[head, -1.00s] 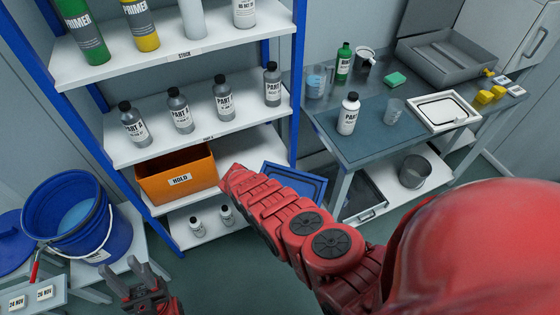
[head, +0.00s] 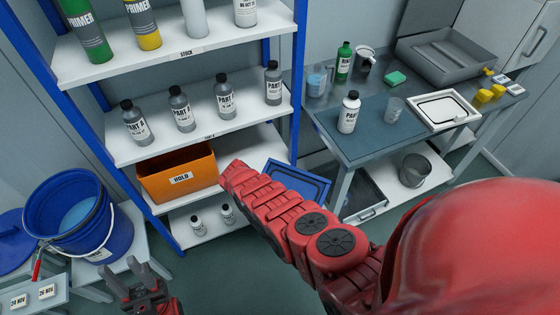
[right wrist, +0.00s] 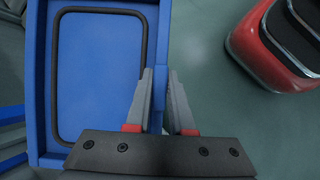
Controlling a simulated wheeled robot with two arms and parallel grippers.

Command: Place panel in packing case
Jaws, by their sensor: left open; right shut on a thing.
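A blue panel (head: 318,184) with a raised rim and a dark ring on its face shows partly behind my right arm in the head view, in front of the shelf. In the right wrist view the blue panel (right wrist: 100,75) fills the left side, and my right gripper (right wrist: 160,95) is shut on its right edge, one finger on each side. That gripper is hidden in the head view. My left gripper (head: 143,280) is open and empty at the bottom left.
The bench (head: 375,150) also holds a white framed tray (head: 443,110), bottles, cups, a green sponge (head: 396,78) and yellow items. The shelf holds bottles and an orange bin (head: 178,175). A blue bucket (head: 78,215) stands at left. Open floor lies between.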

